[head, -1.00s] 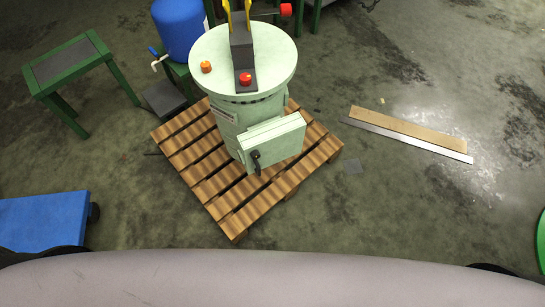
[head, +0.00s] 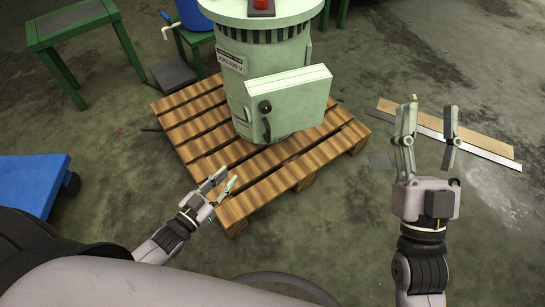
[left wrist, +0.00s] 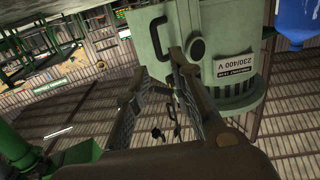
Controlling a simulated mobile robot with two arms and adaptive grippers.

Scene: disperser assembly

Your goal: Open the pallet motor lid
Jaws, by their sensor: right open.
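The pale green motor (head: 235,85) stands upright on a wooden pallet. Its box-shaped lid (head: 300,92) sticks out at the front and looks shut. A black handle (head: 266,120) hangs on the lid's left part. My right gripper (head: 431,106) is open and empty, pointing up to the right of the pallet.
The pallet (head: 240,192) borders the motor. A blue cart (head: 30,180) stands at left, a green table (head: 70,22) at the back left. A wooden plank and a metal strip (head: 490,152) lie on the floor behind my right gripper. Floor between the pallet and my right gripper is mostly clear.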

